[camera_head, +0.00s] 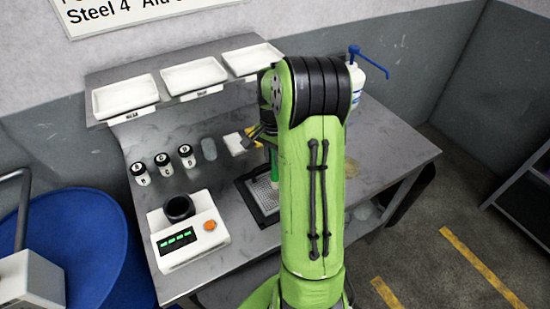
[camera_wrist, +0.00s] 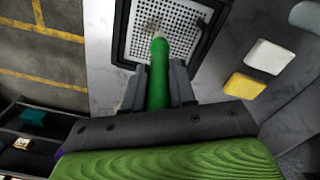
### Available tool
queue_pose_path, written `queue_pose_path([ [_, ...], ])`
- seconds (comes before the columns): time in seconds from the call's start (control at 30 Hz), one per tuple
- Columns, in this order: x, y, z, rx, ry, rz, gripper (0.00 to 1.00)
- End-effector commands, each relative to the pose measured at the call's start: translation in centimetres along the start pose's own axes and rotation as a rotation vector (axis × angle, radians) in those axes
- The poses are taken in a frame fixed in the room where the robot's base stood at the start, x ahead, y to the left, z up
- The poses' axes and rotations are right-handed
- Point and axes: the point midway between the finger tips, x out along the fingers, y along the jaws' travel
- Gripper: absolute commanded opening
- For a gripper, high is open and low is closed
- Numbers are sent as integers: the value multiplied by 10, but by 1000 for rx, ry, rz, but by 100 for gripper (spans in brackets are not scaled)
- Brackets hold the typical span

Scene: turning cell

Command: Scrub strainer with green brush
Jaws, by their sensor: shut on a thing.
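The strainer (camera_wrist: 142,22) is a pale perforated plate in a dark square frame set on the bench, with brownish specks on it in the wrist view. In the head view the strainer (camera_head: 264,193) shows partly, left of my green arm. The green brush (camera_wrist: 159,80) is a green cylinder with a pale tip. My gripper (camera_wrist: 165,75) is shut on the brush, a finger on each side. The brush tip points at the strainer and overlaps its near part in the wrist view; I cannot tell whether it touches. In the head view my arm hides most of the gripper.
A scale with a black cup (camera_head: 179,208) stands left of the strainer. Several small black-and-white jars (camera_head: 163,164) stand behind it. A white block (camera_wrist: 270,56) and a yellow sponge (camera_wrist: 243,86) lie right of the strainer. White trays (camera_head: 193,76) sit on the shelf; a pump bottle (camera_head: 356,80) stands behind my arm.

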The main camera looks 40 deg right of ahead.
Motion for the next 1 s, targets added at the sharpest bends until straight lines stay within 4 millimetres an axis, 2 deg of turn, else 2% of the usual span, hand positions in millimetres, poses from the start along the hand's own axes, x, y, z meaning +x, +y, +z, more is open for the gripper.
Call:
queue_pose_path([
  [0.03,-9,0,0,-1,1,-1,0],
  [0.5,-50,0,-1,-9,2,-1,0],
  [1.0,-52,0,0,-10,1,-1,0],
])
